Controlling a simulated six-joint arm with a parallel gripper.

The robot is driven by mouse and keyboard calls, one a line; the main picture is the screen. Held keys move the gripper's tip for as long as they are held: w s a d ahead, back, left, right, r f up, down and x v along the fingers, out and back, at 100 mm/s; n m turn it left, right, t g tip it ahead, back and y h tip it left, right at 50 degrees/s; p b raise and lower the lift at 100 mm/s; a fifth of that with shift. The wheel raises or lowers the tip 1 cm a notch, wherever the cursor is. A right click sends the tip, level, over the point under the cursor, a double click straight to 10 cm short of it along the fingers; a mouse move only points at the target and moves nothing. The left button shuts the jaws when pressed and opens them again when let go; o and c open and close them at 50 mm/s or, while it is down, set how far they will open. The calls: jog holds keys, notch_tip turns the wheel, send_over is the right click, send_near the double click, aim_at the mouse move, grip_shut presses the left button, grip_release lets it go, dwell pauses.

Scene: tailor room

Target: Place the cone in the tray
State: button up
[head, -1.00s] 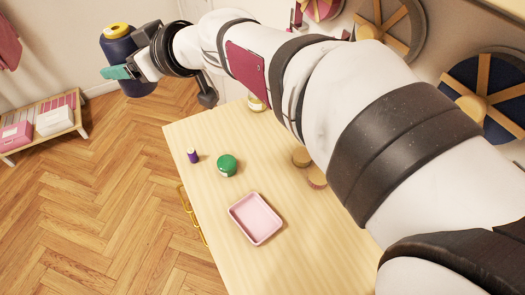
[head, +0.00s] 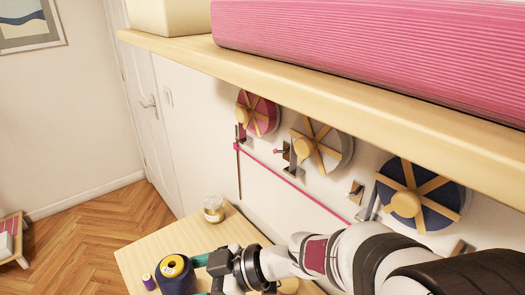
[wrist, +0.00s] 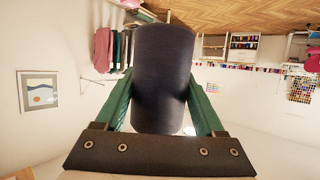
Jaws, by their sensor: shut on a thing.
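The cone (head: 178,276) is a large dark navy thread cone with a yellow top. It shows at the lower edge of the head view, in front of the table, with its lower part cut off. My gripper (head: 200,276) reaches it from the right, its green fingers shut around its sides. In the wrist view the cone (wrist: 165,75) fills the space between both green fingers of my gripper (wrist: 160,92). The pink tray is out of both current views.
The wooden table (head: 160,245) carries a lidded glass jar (head: 213,209) at its far end and a small purple spool (head: 148,282) left of the cone. A wooden shelf (head: 300,80) with a pink box (head: 380,50) hangs above. Ribbon reels (head: 405,200) line the wall.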

jog(key=w+d+f+m+t, duration=0.1)
jog(key=d+f, duration=0.5)
jog(key=d, duration=0.2)
jog(key=w+d+f+m+t, duration=0.1)
jog(key=w+d+f+t, duration=0.1)
jog(key=d+f, duration=0.45)
jog(key=shift+m, duration=0.3)
jog(key=a+f, duration=0.3)
jog(key=s+a+f, duration=0.1)
jog(key=a+f, duration=0.2)
jog(key=s+a+f, duration=0.1)
jog(key=a+f, duration=0.2)
jog(key=f, duration=0.1)
jog(key=shift+a, duration=0.25)
jog(key=shift+s+f, duration=0.1)
jog(key=shift+f, duration=0.05)
jog(key=o, duration=1.5)
